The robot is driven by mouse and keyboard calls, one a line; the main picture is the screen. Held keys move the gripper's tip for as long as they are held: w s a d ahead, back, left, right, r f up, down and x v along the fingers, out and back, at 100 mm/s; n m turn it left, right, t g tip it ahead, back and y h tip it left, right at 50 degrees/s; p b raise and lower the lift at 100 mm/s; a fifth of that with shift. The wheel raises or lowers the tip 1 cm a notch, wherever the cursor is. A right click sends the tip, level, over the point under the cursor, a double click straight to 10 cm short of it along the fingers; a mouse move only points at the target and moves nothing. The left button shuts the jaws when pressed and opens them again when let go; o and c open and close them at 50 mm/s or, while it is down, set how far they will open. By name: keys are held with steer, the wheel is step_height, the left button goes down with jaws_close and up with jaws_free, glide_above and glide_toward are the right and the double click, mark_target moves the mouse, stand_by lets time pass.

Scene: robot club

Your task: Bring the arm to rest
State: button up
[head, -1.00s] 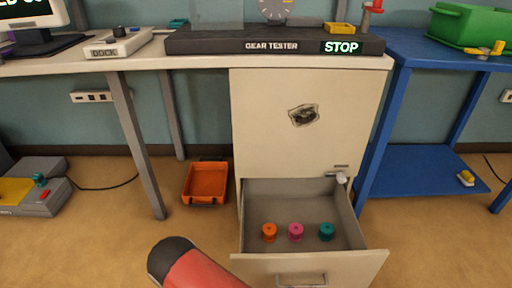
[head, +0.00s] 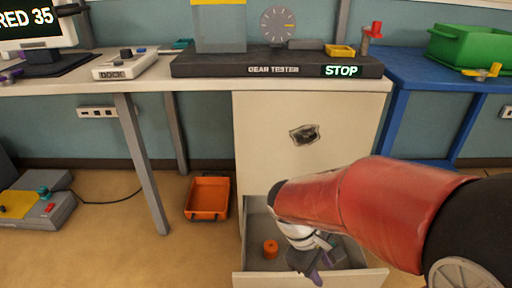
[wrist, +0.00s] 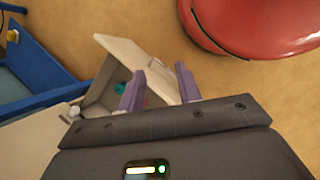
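My arm (head: 375,205), with red and black links, reaches in from the right in the head view. My gripper (head: 316,272) hangs over the open drawer (head: 258,280) and hides much of its inside. In the wrist view my gripper (wrist: 160,70) has two purple fingers held apart, with nothing between them. The drawer (wrist: 130,52) shows behind the fingers. An orange spool (head: 270,249) stands in the drawer left of my gripper. A teal thing (wrist: 119,88) shows in the drawer beside the left finger.
The white cabinet (head: 270,130) stands under the bench with the gear tester (head: 215,66), whose sign reads STOP. An orange bin (head: 207,213) sits on the floor left of the cabinet. A blue table (head: 410,72) with a green crate (head: 465,48) is at right.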

steer(key=s+r+m+t+y, duration=0.2)
steer(key=r+m+t, duration=0.1)
steer(key=r+m, duration=0.2)
steer(key=s+d+r+m+t+y+p, duration=0.1)
steer(key=r+m+t, duration=0.3)
steer(key=r, duration=0.4)
steer(key=shift+s+r+m+y, duration=0.4)
steer(key=shift+s+y, duration=0.5)
steer(key=shift+d, duration=0.15)
